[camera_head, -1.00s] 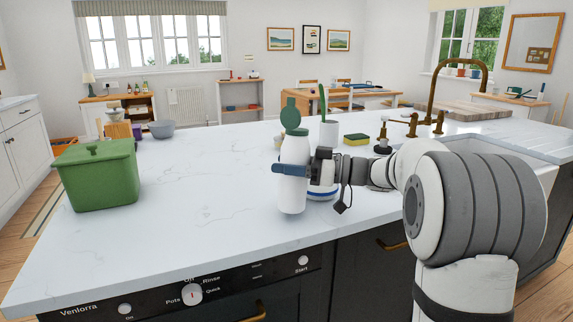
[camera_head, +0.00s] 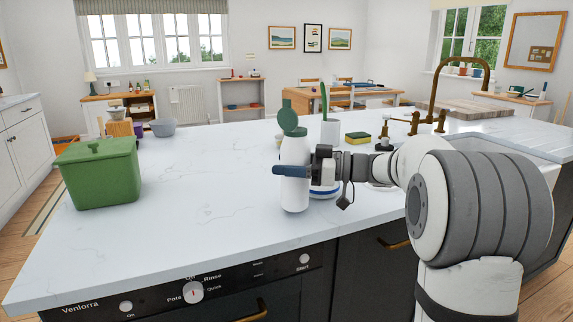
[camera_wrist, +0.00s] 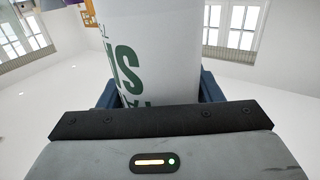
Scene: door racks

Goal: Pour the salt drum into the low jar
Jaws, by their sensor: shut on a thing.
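The salt drum (camera_head: 294,194) is a white cylinder with a raised green lid, roughly upright near the front of the counter. In the wrist view the drum (camera_wrist: 152,55) shows green lettering between blue fingers. A low white vessel with a blue band (camera_head: 324,191), perhaps the low jar, stands just behind and right of the drum. The drum and my gripper hide much of it, including its opening.
A green lidded bin (camera_head: 97,177) stands at the left of the white counter (camera_head: 215,190). The counter between bin and drum is clear.

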